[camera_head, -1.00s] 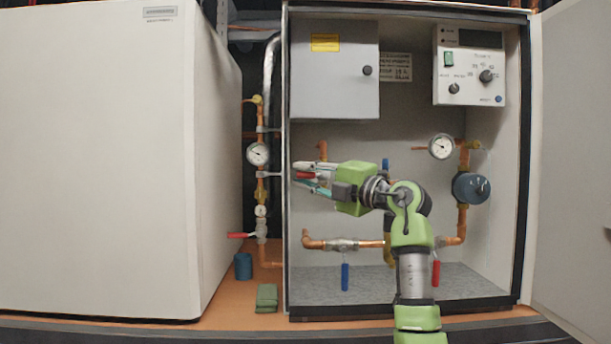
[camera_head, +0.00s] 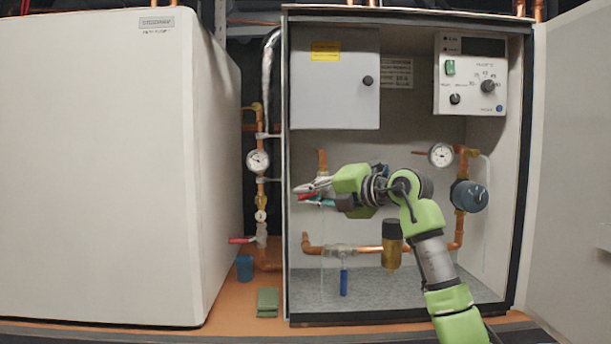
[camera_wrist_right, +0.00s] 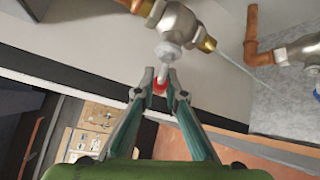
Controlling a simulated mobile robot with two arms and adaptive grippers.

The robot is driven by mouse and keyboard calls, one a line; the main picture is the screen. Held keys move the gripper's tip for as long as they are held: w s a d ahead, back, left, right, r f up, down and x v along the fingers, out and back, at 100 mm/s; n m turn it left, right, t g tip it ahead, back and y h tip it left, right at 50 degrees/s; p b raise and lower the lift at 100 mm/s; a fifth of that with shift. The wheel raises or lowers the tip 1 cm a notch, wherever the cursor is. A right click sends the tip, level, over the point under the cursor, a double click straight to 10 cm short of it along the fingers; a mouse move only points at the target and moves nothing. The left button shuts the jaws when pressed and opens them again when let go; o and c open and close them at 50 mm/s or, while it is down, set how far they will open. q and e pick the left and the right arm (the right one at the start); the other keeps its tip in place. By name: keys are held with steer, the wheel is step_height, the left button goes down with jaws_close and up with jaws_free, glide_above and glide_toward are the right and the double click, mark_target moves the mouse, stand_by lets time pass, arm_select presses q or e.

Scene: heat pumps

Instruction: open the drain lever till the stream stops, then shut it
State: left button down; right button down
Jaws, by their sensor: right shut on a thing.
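The drain lever (camera_head: 307,196) has a red grip and sits on the left inside the open cabinet. My right gripper (camera_head: 314,192) is at it, its fingers pointing left. In the right wrist view my right gripper (camera_wrist_right: 158,80) is shut on the red end of the lever (camera_wrist_right: 160,88), below a metal valve body (camera_wrist_right: 178,22). A thin pale stream (camera_wrist_right: 250,72) runs from the valve's brass outlet (camera_wrist_right: 206,43). In the head view the stream (camera_head: 322,275) shows faintly as a vertical line. My left gripper is out of view.
A blue-handled valve (camera_head: 343,282) hangs from the lower copper pipe near the stream. A brass-coloured cylinder (camera_head: 392,252) and a blue pump (camera_head: 468,195) are to the right. A pressure gauge (camera_head: 258,161) and another red lever (camera_head: 241,240) stand left of the cabinet.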

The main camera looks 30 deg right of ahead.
steer(key=g+p, duration=0.1)
steer(key=n+h+p, duration=0.1)
steer(key=p, duration=0.1)
steer(key=shift+s+d+f+n+g, duration=0.2)
steer(key=shift+d+n+g, duration=0.1)
steer(key=shift+g, duration=0.1)
steer(key=shift+s+d+f+n+g+h+p, duration=0.1)
steer(key=shift+d+f+n+g+h+p, duration=0.05)
steer(key=shift+f+n+g+h+p, duration=0.4)
steer(key=shift+s+d+f+n+g+h+p, duration=0.1)
steer(key=shift+s+d+f+n+g+h, duration=0.1)
steer(key=shift+d+n+g+h, duration=0.3)
steer(key=shift+s+d+f+n+g+h+p, duration=0.2)
steer(key=shift+n+g+h, duration=0.25)
steer(key=shift+g+h, duration=0.3)
steer(key=shift+s+d+f+n+g+h, duration=0.2)
steer(key=shift+d+f+n+g+h, duration=0.1)
steer(key=shift+n+g+h, duration=0.3)
steer(key=c, duration=2.1)
jaws_free()
steer(key=shift+d, duration=0.1)
steer(key=shift+r, duration=0.1)
